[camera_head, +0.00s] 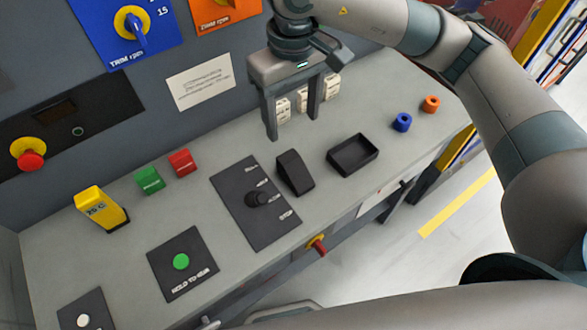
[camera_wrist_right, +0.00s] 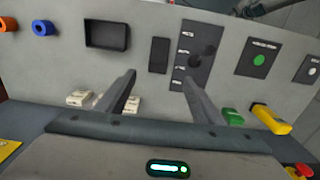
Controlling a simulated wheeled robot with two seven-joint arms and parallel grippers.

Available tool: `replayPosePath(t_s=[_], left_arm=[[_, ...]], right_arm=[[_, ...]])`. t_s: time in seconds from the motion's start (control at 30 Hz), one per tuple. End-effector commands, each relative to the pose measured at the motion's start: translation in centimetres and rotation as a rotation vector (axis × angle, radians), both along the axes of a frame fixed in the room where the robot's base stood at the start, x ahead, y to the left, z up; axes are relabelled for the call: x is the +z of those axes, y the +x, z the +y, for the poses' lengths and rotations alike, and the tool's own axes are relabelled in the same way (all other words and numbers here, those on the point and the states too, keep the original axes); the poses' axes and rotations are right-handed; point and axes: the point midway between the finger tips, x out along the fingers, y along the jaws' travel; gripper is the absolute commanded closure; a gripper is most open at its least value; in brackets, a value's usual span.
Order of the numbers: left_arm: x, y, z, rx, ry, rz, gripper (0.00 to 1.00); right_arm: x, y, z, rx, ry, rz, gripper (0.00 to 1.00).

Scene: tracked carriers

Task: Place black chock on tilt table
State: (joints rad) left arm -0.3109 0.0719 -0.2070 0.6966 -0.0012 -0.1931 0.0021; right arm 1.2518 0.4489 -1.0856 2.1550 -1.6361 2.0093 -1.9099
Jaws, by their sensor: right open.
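The black chock (camera_head: 295,172) is a dark wedge standing on the grey bench, between the dark selector panel and the black tray. It also shows in the right wrist view (camera_wrist_right: 159,55) as a dark upright block, ahead of and between my fingers. My right gripper (camera_head: 292,128) is open and empty, fingers pointing down, behind the chock and apart from it. Its two fingers also show in the wrist view (camera_wrist_right: 159,78). I cannot pick out a tilt table in these views. My left gripper is not in view.
An empty black tray (camera_head: 340,164) sits right of the chock, with blue (camera_head: 402,122) and orange (camera_head: 432,104) rings beyond. The selector panel (camera_head: 236,190) with its knob lies left. White blocks (camera_head: 332,86) stand behind my fingers. Green (camera_head: 150,181), red (camera_head: 183,162) and yellow (camera_head: 100,208) blocks stand left.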

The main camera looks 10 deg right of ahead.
Motion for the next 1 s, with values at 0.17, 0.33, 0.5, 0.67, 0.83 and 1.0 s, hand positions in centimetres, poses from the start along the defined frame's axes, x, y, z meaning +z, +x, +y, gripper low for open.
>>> replayPosePath(t_s=[0.17,0.33,0.5,0.67,0.83,1.0], left_arm=[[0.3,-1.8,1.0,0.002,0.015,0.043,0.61],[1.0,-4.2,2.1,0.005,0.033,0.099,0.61],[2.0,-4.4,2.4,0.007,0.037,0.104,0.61],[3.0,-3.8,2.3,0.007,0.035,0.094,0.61],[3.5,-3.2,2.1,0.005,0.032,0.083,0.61],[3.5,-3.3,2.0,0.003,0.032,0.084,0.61]], right_arm=[[-1.8,-0.2,0.0,0.001,-0.001,0.005,0.39],[-4.4,-0.2,-0.1,-0.001,-0.002,0.007,0.39],[-7.2,-0.1,-0.1,-0.002,-0.002,0.007,0.39],[-9.5,-0.1,-0.1,-0.001,-0.001,0.006,0.39],[-11.2,-0.1,-0.1,0.000,-0.001,0.003,0.39],[-11.5,0.0,-0.1,0.000,0.000,0.001,0.39]])
